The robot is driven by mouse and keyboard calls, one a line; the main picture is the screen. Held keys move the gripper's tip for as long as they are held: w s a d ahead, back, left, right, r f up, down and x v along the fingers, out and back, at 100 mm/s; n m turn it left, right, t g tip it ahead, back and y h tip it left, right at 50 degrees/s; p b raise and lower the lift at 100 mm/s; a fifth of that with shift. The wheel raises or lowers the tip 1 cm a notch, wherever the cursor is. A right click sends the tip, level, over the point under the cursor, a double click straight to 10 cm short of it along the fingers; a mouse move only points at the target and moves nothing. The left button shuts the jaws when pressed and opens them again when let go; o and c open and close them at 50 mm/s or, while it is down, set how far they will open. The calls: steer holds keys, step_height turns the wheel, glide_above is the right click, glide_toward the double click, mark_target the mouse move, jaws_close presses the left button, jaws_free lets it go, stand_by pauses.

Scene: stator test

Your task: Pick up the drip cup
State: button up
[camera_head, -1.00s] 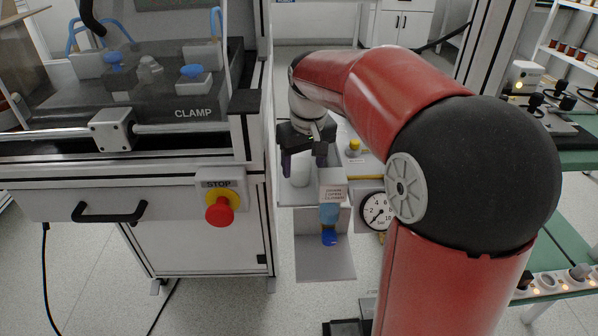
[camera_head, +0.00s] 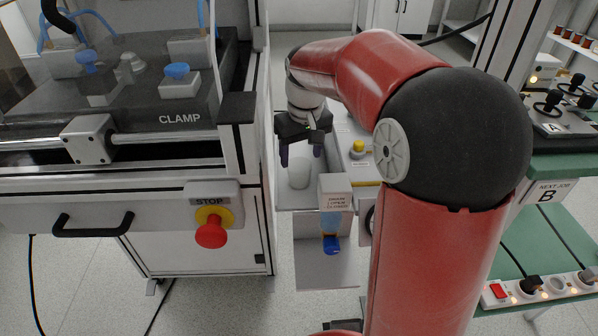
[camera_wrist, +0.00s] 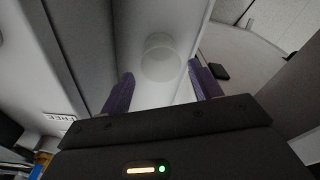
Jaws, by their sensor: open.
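The drip cup (camera_head: 299,175) is a small whitish cup. It stands upright on a pale grey shelf (camera_head: 288,201) between the clamp bench and my arm. In the wrist view the cup (camera_wrist: 161,58) looks pale and round, beyond the fingertips and between their lines. My gripper (camera_head: 300,157) has dark purple fingers, spread apart and empty. In the head view it hangs above the cup, with a finger toward each side. The fingers also show in the wrist view (camera_wrist: 163,84), apart from the cup. The exact gap to the cup is hard to tell.
The clamp bench with a red stop button (camera_head: 211,232) is at left. A yellow knob (camera_head: 358,148) is right of the cup. My arm hides much of the right side.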

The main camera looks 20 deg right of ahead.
mark_target(299, 171)
steer(key=f, duration=0.4)
steer(key=w+f, duration=0.1)
steer(key=f, duration=0.1)
steer(key=shift+a+f, duration=0.15)
steer(key=shift+f, duration=0.05)
steer(key=shift+c, duration=0.3)
steer(key=c, duration=0.7)
steer(key=shift+o, duration=0.2)
steer(key=shift+r, duration=0.1)
step_height(299, 171, up, 20)
steer(key=p, duration=0.1)
steer(key=shift+p, duration=0.3)
